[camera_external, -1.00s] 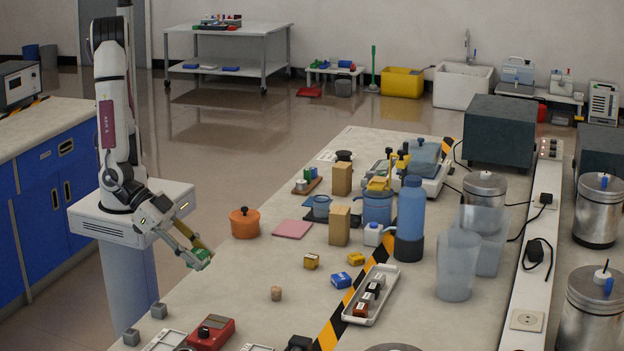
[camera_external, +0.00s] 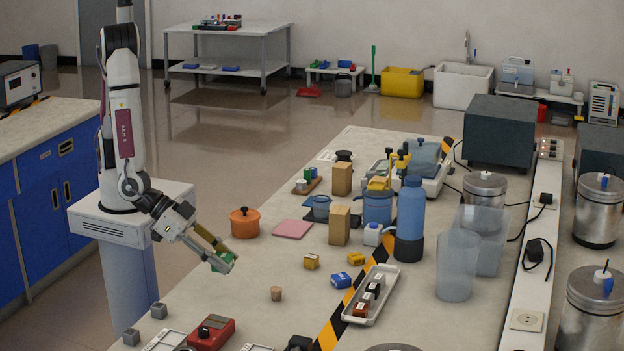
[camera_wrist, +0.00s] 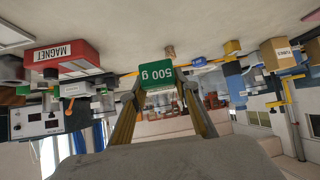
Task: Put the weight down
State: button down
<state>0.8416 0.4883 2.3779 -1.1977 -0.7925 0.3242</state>
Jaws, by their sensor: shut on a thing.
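My gripper (camera_external: 224,262) is shut on a green weight (camera_external: 221,263) above the near left part of the long bench (camera_external: 240,300). In the wrist view the weight (camera_wrist: 157,76) sits between the two fingertips (camera_wrist: 158,90), and its label reads "500 g" upside down. The external view does not show clearly how high the weight is over the bench top.
An orange pot (camera_external: 245,223) and a pink pad (camera_external: 293,228) stand beyond the gripper. A small tan cylinder (camera_external: 276,293) is to its right. A red box (camera_external: 211,332) and grey cubes (camera_external: 158,310) lie nearer. The bench around the weight is mostly clear.

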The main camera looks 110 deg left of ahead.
jog(key=w+a+n+g+y, duration=0.1)
jog(key=w+a+n+y, duration=0.25)
jog(key=w, duration=1.45)
notch_tip(320, 180, up, 2)
jog(key=r, duration=0.1)
send_over(322, 313)
jog(key=shift+f+h, duration=0.25)
jog(key=shift+f, duration=0.05)
jog(key=shift+d+m, duration=0.1)
jog(key=shift+m, duration=0.15)
jog(key=shift+f, duration=0.1)
jog(key=shift+f, duration=3.05)
jog(key=shift+f, duration=1.9)
jog(key=shift+f, duration=0.15)
